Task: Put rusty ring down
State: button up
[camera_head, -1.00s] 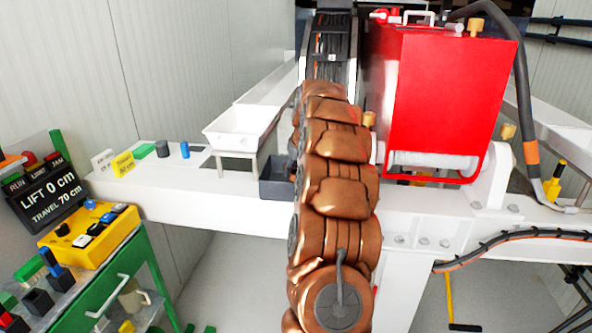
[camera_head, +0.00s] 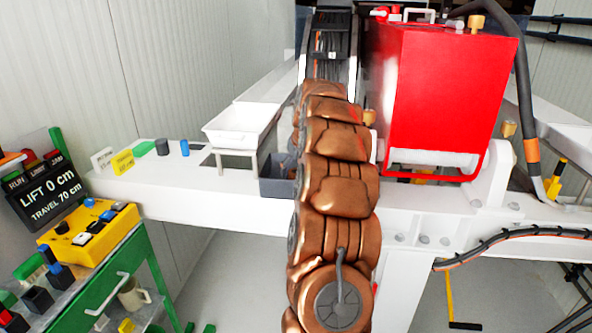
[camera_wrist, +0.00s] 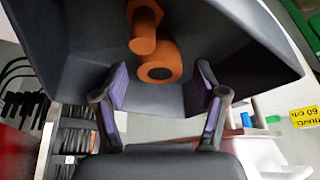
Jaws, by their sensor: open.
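The rusty ring (camera_wrist: 174,58) is an orange-brown round piece with a dark hole. In the wrist view it lies inside a dark grey bin (camera_wrist: 75,70), against a rusty bolt-like piece (camera_wrist: 143,27). My gripper (camera_wrist: 169,88) has its two purple-padded fingers spread wide at the bin, with the ring beyond and between the tips, apart from them. Nothing is held. In the head view the grey bin (camera_head: 276,187) stands at the white bench's front edge; my copper-coloured arm hides the gripper and part of the bin.
A white tray (camera_head: 238,124) on legs stands behind the bin. A red tank (camera_head: 440,95) is right of my arm. A yellow control box (camera_head: 88,233) is at left. The white bench (camera_head: 185,203) has clear room left of the bin.

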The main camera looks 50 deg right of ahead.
jog(key=shift+r+p, duration=0.3)
jog(key=shift+r, duration=0.35)
jog(key=shift+s+r+b, duration=0.2)
jog(key=shift+r+b, duration=0.15)
jog(key=shift+b, duration=0.1)
jog(key=b+v, duration=0.2)
jog(key=v, duration=0.9)
jog(key=shift+a+f, duration=0.1)
jog(key=shift+a, duration=0.05)
jog(key=s+a+f+n+g+y, duration=0.1)
jog(key=s+a+f, duration=0.1)
jog(key=a, duration=0.8)
jog(key=s+a+f+n+g, duration=0.1)
jog(key=s+a+f, duration=0.1)
jog(key=a, duration=0.7)
jog(key=s+a+f+n+y, duration=0.1)
jog(key=s+a, duration=0.1)
jog(key=a, duration=0.8)
jog(key=s+a+f+g, duration=0.1)
jog(key=s+a+f, duration=0.3)
jog(key=s, duration=0.5)
jog(key=s+a+f+g, duration=0.1)
jog(key=s+a+f, duration=0.4)
jog(key=s, duration=0.3)
jog(key=s+a+f+n+g, duration=0.1)
jog(key=s+a+f, duration=0.3)
jog(key=s, duration=0.5)
jog(key=shift+s+a+f+g, duration=0.4)
jog(key=shift+f+g, duration=0.05)
jog(key=shift+g, duration=0.05)
